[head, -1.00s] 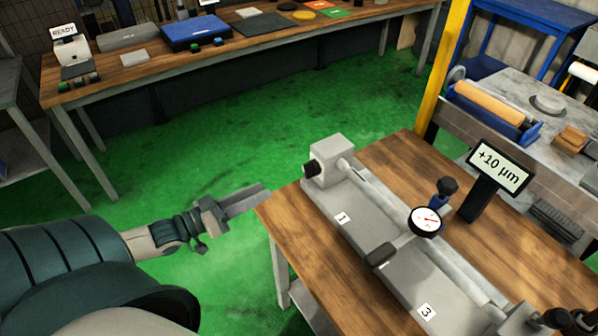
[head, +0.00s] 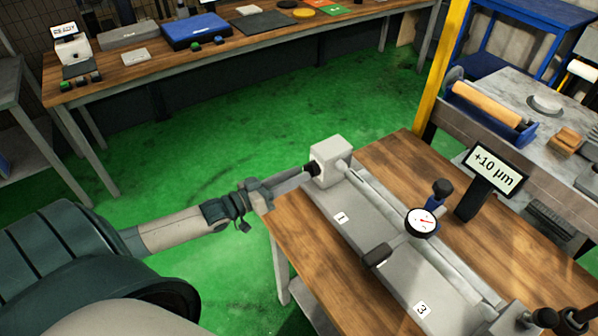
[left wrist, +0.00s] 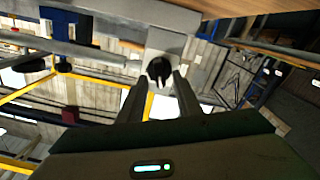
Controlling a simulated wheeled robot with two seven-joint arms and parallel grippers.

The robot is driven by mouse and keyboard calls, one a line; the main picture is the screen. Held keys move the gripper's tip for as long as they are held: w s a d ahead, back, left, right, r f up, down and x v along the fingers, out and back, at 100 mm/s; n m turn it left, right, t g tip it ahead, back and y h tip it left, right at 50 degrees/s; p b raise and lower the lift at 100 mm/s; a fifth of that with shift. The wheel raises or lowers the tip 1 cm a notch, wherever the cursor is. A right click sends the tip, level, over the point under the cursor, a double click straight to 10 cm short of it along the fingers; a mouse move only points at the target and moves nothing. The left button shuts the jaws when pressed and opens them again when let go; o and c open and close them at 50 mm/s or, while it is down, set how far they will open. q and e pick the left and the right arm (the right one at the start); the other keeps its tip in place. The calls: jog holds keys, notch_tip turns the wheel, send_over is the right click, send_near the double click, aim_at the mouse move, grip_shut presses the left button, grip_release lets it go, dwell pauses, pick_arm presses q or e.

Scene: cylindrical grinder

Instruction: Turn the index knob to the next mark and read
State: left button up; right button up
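The index knob (head: 312,169) is a small black knob on the left face of the light grey headstock (head: 331,162). In the left wrist view the black knob (left wrist: 159,70) shows just ahead of and between the fingertips. My left gripper (head: 308,172) is at the knob from the left, its fingers open, one on each side; I cannot tell whether they touch it. The dial indicator (head: 421,222) stands at the long grey shaft (head: 383,207), its needle red. The display (head: 495,168) reads +10 µm. My right gripper is not in view.
The grinder bed carries labels 1 (head: 341,217) and 3 (head: 422,308) on a wooden table (head: 290,230). A dark-handled slide (head: 377,255) sits between them. A yellow post (head: 440,75) rises behind. Green floor (head: 215,170) is clear at left.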

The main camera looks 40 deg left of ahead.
pick_arm(q)
jog(key=shift+x, duration=0.75)
jog(key=shift+c, duration=0.7)
grip_shut()
jog(key=shift+m, duration=0.3)
jog(key=shift+d+m+p, duration=0.15)
jog(key=shift+m+p, duration=0.2)
jog(key=shift+m, duration=3.75)
jog(key=shift+s, duration=0.1)
